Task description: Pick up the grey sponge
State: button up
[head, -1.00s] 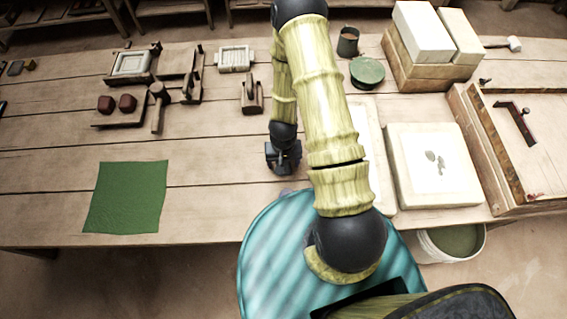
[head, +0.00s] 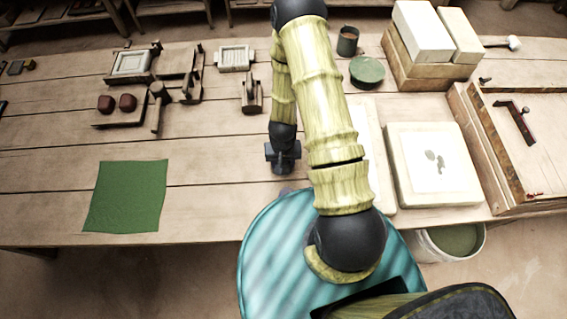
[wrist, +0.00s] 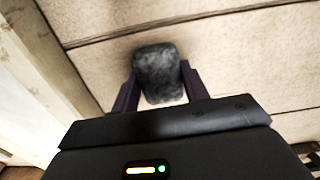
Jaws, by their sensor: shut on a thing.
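The grey sponge (wrist: 158,82) is a dark, mottled block with rounded corners in the wrist view. My gripper (wrist: 160,70) has one finger on each side of it and is shut on it. The planks of the wooden table show behind the sponge. I cannot tell whether the sponge still touches the wood. In the head view my gripper (head: 283,160) is over the table near its front edge, left of my forearm. The sponge cannot be made out there.
A pale slab (wrist: 28,55) lies left of the sponge in the wrist view. A green cloth (head: 126,197) lies at left front. A white block (head: 433,165) and a wooden tray (head: 470,115) are at right. Wooden tools stand at the back left. Bare planks lie between cloth and gripper.

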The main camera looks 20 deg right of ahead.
notch_tip(320, 180, up, 10)
dwell(0.7)
dwell(0.4)
